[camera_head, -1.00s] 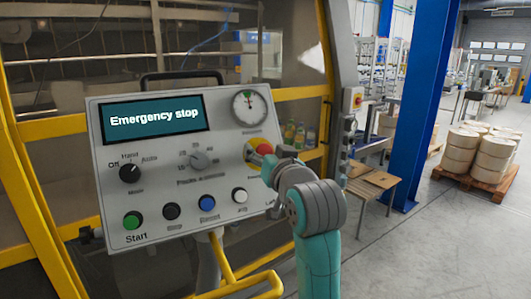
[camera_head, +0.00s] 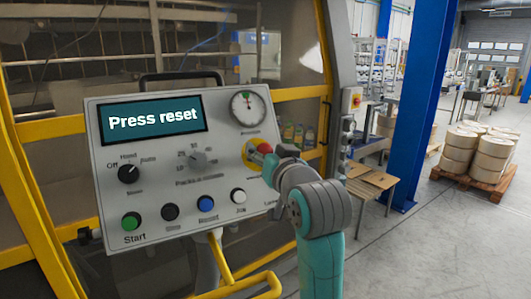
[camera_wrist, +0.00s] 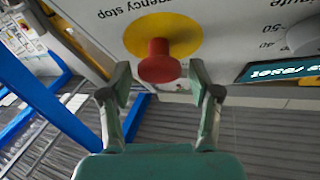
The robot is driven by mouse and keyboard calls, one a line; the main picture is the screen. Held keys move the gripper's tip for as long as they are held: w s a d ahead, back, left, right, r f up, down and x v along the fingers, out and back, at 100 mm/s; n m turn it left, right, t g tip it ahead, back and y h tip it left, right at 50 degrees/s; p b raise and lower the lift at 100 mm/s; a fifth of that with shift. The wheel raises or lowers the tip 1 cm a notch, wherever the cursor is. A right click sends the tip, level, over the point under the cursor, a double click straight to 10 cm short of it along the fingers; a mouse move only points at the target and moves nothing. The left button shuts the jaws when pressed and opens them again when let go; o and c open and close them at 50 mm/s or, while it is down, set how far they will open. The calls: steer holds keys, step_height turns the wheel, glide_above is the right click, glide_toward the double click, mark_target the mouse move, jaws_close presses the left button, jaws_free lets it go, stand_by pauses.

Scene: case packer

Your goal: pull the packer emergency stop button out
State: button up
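The emergency stop button (camera_head: 264,148) is a red mushroom knob on a yellow round plate (camera_head: 249,155), at the right of the grey control panel (camera_head: 150,190). In the wrist view the red button (camera_wrist: 159,62) stands out from its yellow plate on a visible red stem. My gripper (camera_wrist: 160,70) is open, with one finger on each side of the button and gaps between. In the head view my gripper (camera_head: 271,160) is in front of the button and hides part of it. The panel display (camera_head: 153,117) reads "Press reset".
The panel also carries a mode knob (camera_head: 129,174), a packs-per-minute knob (camera_head: 198,160), a pressure gauge (camera_head: 248,107), and green (camera_head: 131,221), black, blue (camera_head: 208,203) and white buttons. Yellow frame bars surround it.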

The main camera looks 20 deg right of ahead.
stand_by(0.3)
steer(key=s, duration=0.7)
steer(key=shift+s, duration=0.2)
steer(key=shift+d, duration=0.1)
